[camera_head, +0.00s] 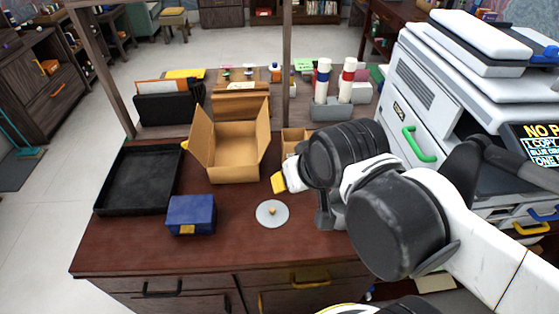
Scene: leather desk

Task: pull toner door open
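A large white copier (430,85) stands at the right. A bright green handle (419,145) is fixed to a light panel on its front left; this panel looks closed, and no label shows whether it is the toner door. My arm (400,220) reaches in from the lower right and passes in front of the copier's lower left part. Its thick dark joints hide part of the desk. The end of my arm is left of the green handle and apart from it. My gripper's fingers cannot be made out clearly, so their opening is unclear.
Blue (545,215) and yellow (530,229) drawer handles show low on the copier. The dark red desk (225,255) holds an open cardboard box (233,160), a black tray (108,200), a blue box (190,212) and a grey disc (261,217).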

